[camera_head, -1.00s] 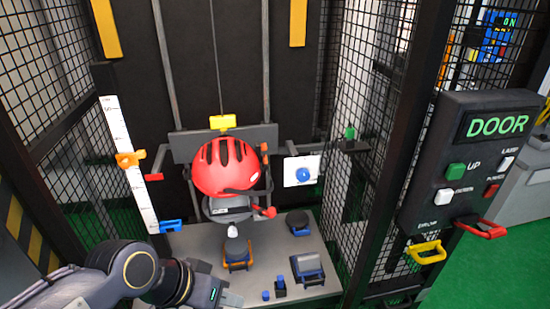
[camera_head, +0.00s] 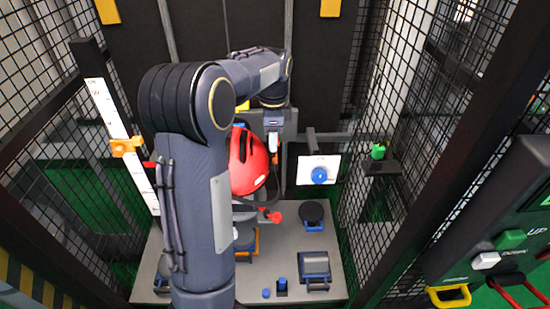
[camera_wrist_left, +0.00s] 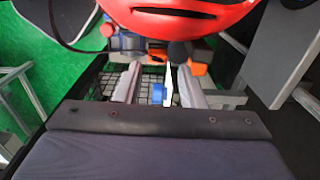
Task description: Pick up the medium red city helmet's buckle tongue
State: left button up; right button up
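The red helmet (camera_head: 248,165) sits on its holder inside the tower, partly hidden behind my left arm in the head view. Its red shell (camera_wrist_left: 185,18) fills the top of the left wrist view. A dark strap (camera_wrist_left: 50,25) hangs in a loop at the upper left there. I cannot make out the buckle tongue for certain. My left gripper (camera_head: 272,145) is at the helmet's upper right side in the head view. In the left wrist view its two pale fingers (camera_wrist_left: 160,80) are apart, below the shell, with nothing clearly held between them. My right gripper is out of view.
A white plate with a blue knob (camera_head: 319,175) stands right of the helmet. A red-handled lever (camera_head: 272,215) is below it. Several blue and black fixtures are on the grey base plate (camera_head: 205,289). Mesh walls close both sides; a door control box (camera_head: 505,220) is at right.

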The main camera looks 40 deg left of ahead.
aim_at(274, 155)
pick_arm(q)
notch_tip(274, 155, down, 6)
jog(key=shift+d+r+p, duration=0.15)
jog(key=shift+r+p, duration=0.1)
jog(key=shift+p, duration=0.3)
jog(key=c, duration=0.5)
